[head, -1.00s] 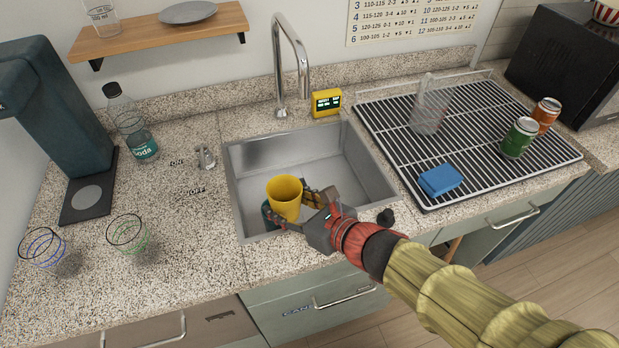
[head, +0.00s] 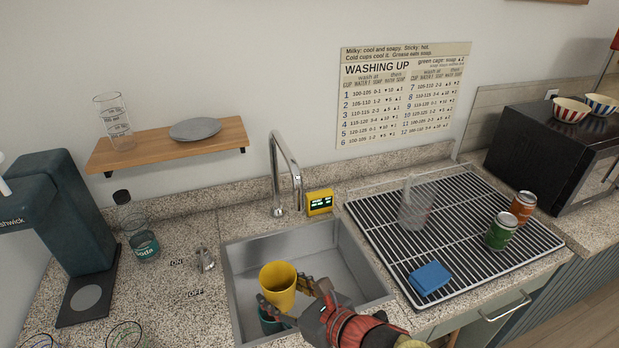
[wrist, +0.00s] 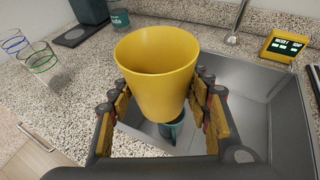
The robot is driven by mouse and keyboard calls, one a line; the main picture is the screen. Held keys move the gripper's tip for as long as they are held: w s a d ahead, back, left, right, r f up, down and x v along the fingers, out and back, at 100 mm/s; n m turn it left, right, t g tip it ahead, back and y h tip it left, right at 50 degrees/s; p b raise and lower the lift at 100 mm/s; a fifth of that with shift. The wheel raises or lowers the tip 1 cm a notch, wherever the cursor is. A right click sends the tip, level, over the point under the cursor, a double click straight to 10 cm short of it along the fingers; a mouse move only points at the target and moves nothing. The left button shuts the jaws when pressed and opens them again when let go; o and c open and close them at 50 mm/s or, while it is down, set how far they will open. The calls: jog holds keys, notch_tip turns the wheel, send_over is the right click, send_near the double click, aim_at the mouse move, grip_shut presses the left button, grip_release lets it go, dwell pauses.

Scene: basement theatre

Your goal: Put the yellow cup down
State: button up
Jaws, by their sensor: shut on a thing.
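The yellow cup (head: 279,287) is upright between the fingers of my gripper (head: 287,300), over the left part of the sink (head: 352,292). In the wrist view the cup (wrist: 158,75) is gripped on both sides by the fingers of my gripper (wrist: 160,110), and it looks empty inside. A dark teal cup (wrist: 172,128) stands below it in the sink; part of it also shows under the yellow cup in the head view (head: 270,321). The yellow cup hides some of the teal one.
The faucet (head: 286,175) and a yellow display (head: 319,202) stand behind the sink. A soda bottle (head: 143,240) is at left.

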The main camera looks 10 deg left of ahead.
jog(key=shift+s+a+p, duration=0.35)
jog(key=shift+a+p, duration=0.1)
jog(key=shift+p, duration=0.4)
jog(key=s+a+r+n+g+y+p, duration=0.25)
jog(key=s+a+n+g+p, duration=0.5)
jog(key=s, duration=0.65)
jog(key=shift+n+g+h, duration=0.35)
jog(key=shift+g+h, duration=0.1)
jog(key=shift+g, duration=0.4)
jog(key=w+a+f+b, duration=0.2)
jog(key=a, duration=0.2)
jog(key=w+a+f+b, duration=0.2)
jog(key=a+f, duration=0.1)
jog(key=a, duration=0.2)
jog(key=w+a+f+b, duration=0.2)
jog(key=a, duration=0.2)
jog(key=shift+w+a+f, duration=0.2)
jog(key=shift+w+f, duration=0.05)
jog(key=shift+f, duration=0.15)
jog(key=shift+w+a+f, duration=0.15)
jog(key=shift+a+f, duration=0.15)
jog(key=shift+f, duration=0.15)
jog(key=shift+w+a+f+b, duration=0.1)
jog(key=shift+f+b, duration=0.95)
jog(key=shift+f, duration=0.5)
